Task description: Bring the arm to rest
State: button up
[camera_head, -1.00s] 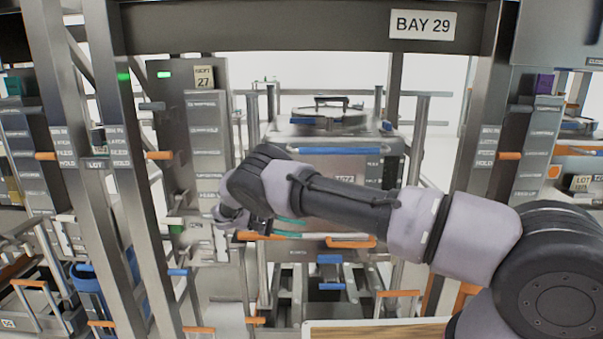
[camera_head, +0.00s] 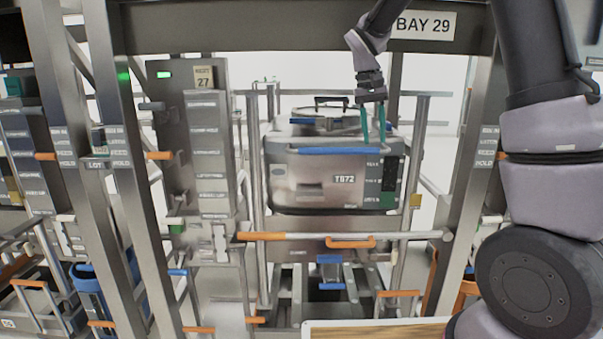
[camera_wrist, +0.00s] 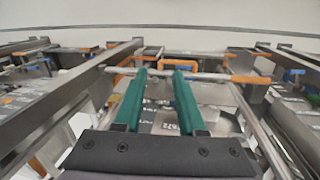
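My gripper (camera_head: 373,134) is raised in the upper middle of the head view, pointing down, with two green fingers apart and nothing between them. In the wrist view my gripper (camera_wrist: 160,75) also shows its green fingers spread with a clear gap. In the head view its fingertips overlap the top right of a steel bin (camera_head: 312,190) labelled like "TB72"; whether they touch it cannot be told. My arm stands upright along the right side, its upper part running out of the picture.
The bin has a blue front handle (camera_head: 338,151) and sits in a metal frame under a beam with a "BAY 29" sign (camera_head: 423,25). An orange-ended rail (camera_head: 400,236) crosses below it. A label panel (camera_head: 208,150) stands left. A wooden-topped surface (camera_head: 375,331) lies at the bottom.

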jog(key=s+d+r+m+t+y, duration=0.1)
jog(key=s+d+r+t, duration=0.1)
jog(key=s, duration=0.6)
jog(key=s+d+r+m+t+y, duration=0.1)
jog(key=s+r+t, duration=0.2)
jog(key=s, duration=0.5)
jog(key=s+d+r+m+t+y, duration=0.1)
jog(key=s+d+r+t, duration=0.1)
jog(key=s+r, duration=0.2)
jog(key=s, duration=0.3)
jog(key=shift+s+d+t+y, duration=0.3)
jog(key=shift+s+d+y, duration=0.05)
jog(key=shift+s+y, duration=0.05)
